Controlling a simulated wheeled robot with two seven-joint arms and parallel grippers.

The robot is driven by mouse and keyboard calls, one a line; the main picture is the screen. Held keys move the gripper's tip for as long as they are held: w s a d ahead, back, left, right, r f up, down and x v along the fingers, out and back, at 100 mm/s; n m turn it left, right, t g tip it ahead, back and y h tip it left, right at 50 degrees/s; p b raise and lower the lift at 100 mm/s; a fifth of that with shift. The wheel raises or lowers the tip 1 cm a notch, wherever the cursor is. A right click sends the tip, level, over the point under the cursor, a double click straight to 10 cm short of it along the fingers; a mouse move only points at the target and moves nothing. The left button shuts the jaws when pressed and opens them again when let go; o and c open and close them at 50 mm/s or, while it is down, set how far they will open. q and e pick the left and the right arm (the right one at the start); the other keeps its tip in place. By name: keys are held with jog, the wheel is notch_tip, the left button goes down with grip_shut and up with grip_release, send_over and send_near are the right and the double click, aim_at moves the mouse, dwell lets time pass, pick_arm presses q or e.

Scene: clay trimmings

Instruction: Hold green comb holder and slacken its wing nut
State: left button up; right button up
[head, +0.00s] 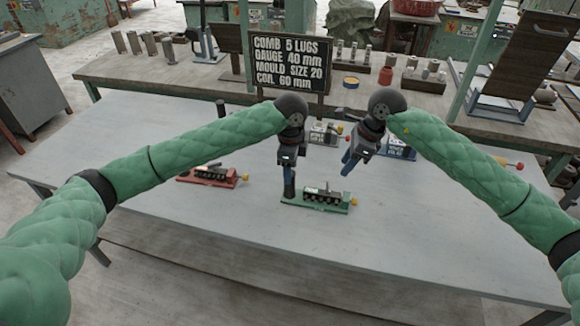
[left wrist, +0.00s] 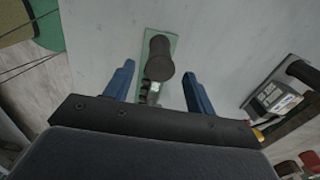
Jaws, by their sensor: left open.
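The green comb holder (head: 308,206) lies on the grey table, with a dark upright post at its left end, a row of dark pieces along it and a yellow knob (head: 354,202) at its right end. I cannot make out its wing nut. My left gripper (head: 288,178) is over the post end, pointing down. In the left wrist view, the dark round post (left wrist: 159,58) shows between the two open blue fingers, apart from both, with part of the green base (left wrist: 176,45) behind it. My right gripper (head: 346,170) hangs above and behind the holder's right end, its finger gap unclear.
A red comb holder (head: 190,181) lies to the left. A blue one (head: 402,153) and a grey one (head: 323,134) are further back, partly behind my arms. A black sign (head: 290,62) stands at the table's rear. The front of the table (head: 400,245) is clear.

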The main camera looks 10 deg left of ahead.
pick_arm(q)
jog(key=shift+a+f, duration=0.1)
jog(key=shift+f, duration=3.75)
jog(key=shift+c, duration=0.3)
